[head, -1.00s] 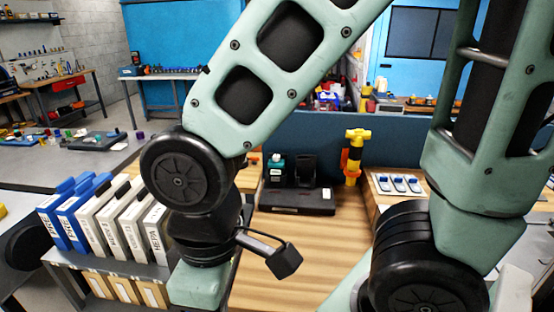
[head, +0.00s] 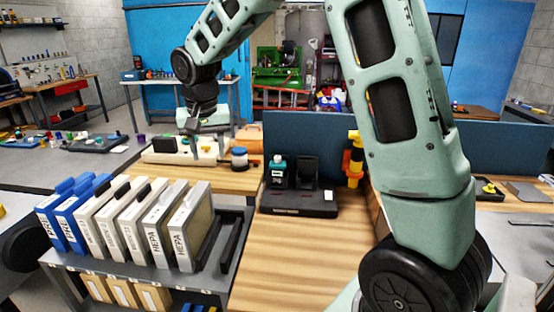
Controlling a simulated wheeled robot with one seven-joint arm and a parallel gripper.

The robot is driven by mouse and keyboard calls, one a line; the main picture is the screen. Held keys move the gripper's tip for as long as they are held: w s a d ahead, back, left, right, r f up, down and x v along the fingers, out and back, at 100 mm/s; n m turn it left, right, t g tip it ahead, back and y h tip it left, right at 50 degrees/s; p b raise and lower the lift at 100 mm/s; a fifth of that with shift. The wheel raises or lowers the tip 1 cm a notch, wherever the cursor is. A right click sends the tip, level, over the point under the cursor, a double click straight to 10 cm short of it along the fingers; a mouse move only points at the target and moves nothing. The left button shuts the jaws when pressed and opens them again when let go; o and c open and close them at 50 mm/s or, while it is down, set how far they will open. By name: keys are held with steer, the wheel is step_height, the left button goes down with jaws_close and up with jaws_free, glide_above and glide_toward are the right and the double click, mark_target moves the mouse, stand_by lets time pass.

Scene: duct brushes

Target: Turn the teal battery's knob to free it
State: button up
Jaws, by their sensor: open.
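The teal battery (head: 278,172) stands upright in the left place of a black dock (head: 300,202) on the wooden bench. It looks small here, and I cannot make out its knob. A black upright part (head: 307,172) stands beside it on the dock. My gripper (head: 193,143) hangs at the left, over the bench's back left part, well apart from the battery. It points down and is open. Its fingers are small and hard to separate from the pale case behind them.
A pale case (head: 165,152) and a blue-and-white jar (head: 239,157) are near my gripper. A yellow-orange tool (head: 354,165) stands right of the dock. White and blue filters (head: 188,228) fill a rack at the left. The bench front (head: 300,260) is clear.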

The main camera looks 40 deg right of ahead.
steer(key=w+d+m+h, duration=0.1)
steer(key=w+d+m, duration=0.2)
steer(key=d, duration=0.5)
steer(key=w+d+m+h, duration=0.1)
steer(key=w+d+m, duration=0.1)
steer(key=d, duration=0.6)
steer(key=m+h, duration=0.1)
steer(key=m, duration=0.2)
glide_toward(278, 157)
steer(key=p+x, duration=0.3)
steer(key=x, duration=0.6)
steer(key=shift+w+r, duration=0.1)
steer(key=shift+w, duration=0.05)
steer(key=c, duration=1)
